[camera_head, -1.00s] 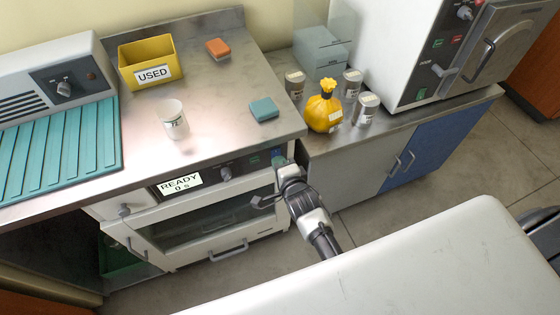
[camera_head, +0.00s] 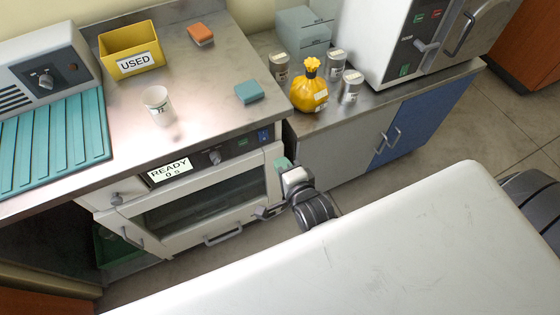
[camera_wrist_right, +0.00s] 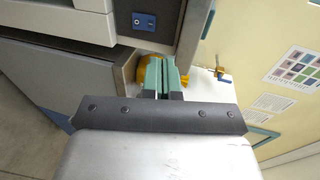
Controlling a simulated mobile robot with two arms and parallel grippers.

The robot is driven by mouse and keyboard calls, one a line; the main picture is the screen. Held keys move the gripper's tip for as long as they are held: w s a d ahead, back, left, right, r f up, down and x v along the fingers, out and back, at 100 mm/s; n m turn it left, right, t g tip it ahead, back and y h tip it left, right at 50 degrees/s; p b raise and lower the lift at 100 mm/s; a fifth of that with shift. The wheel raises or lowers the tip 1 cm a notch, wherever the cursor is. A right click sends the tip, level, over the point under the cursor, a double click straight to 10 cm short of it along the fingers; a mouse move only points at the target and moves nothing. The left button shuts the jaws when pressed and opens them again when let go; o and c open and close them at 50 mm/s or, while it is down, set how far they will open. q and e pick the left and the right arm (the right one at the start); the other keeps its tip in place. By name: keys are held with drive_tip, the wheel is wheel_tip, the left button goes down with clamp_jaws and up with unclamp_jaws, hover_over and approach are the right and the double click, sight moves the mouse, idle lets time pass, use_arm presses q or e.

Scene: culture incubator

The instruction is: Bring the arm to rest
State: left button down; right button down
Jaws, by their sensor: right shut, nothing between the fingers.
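My right gripper (camera_head: 283,163) shows in the head view in front of the right end of the white oven's (camera_head: 274,160) front panel. Its green fingertips (camera_wrist_right: 165,76) are shut together with nothing between them in the right wrist view. The fingers look apart from the panel in the wrist view, though the depth is hard to judge. Part of my right arm is hidden behind a white surface in the foreground. My left gripper is in neither view.
The oven, with a display (camera_head: 170,169) reading READY 0 s, sits under the steel counter (camera_head: 200,90). A blue switch (camera_wrist_right: 144,21) is near my fingers. A yellow bag (camera_head: 309,92) and several tins stand on the right counter. A white surface (camera_head: 330,260) fills the foreground.

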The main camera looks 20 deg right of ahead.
idle(0.4)
drive_tip(key=s+a+f+n+g, duration=0.1)
drive_tip(key=s+f+n+g, duration=0.3)
drive_tip(key=f, duration=0.8)
drive_tip(key=s+f+n+g, duration=0.3)
drive_tip(key=s+f+n, duration=0.3)
drive_tip(key=f, duration=0.5)
drive_tip(key=s+d+f+n+g, duration=0.2)
drive_tip(key=s+f, duration=0.3)
drive_tip(key=s, duration=0.3)
drive_tip(key=s+d+f+n+g, duration=0.2)
drive_tip(key=s+d+f+n, duration=0.1)
drive_tip(key=s, duration=0.5)
drive_tip(key=s+d+f+n+g, duration=0.2)
drive_tip(key=s+f+n+g, duration=0.1)
drive_tip(key=s+f+n, duration=0.2)
drive_tip(key=s+f, duration=0.2)
drive_tip(key=s, duration=0.2)
drive_tip(key=shift+d+h, duration=0.3)
drive_tip(key=shift+d, duration=0.1)
drive_tip(key=c, duration=1.8)
unclamp_jaws()
